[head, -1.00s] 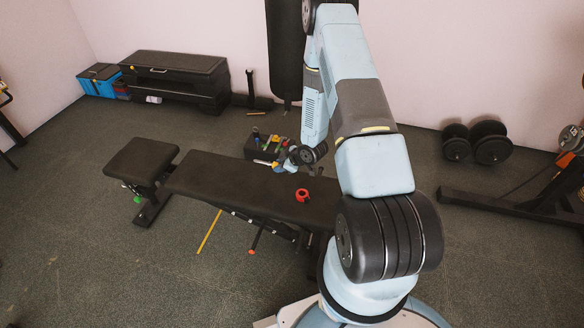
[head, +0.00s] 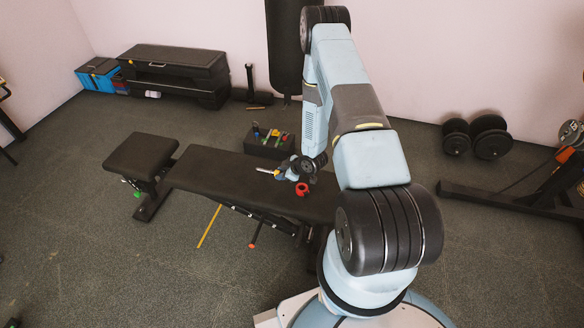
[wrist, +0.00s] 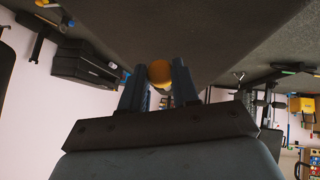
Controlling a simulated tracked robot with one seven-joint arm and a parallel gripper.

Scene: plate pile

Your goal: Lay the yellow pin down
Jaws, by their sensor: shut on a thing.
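My gripper (head: 279,173) is shut on the yellow pin. The pin shows in the head view as a small light yellow tip (head: 264,170) sticking out to the left of the jaws, over the black bench pad (head: 215,176). In the wrist view, its rounded orange-yellow end (wrist: 159,72) sits between the two dark fingers (wrist: 158,88). The rest of the pin is hidden by the jaws. I cannot tell whether it touches the pad.
A red ring-shaped thing (head: 301,189) lies on the pad just right of my gripper. A black box (head: 262,147) with several coloured tools stands behind the bench. The pad is clear to the left. A yellow stick (head: 209,226) leans below the bench's front.

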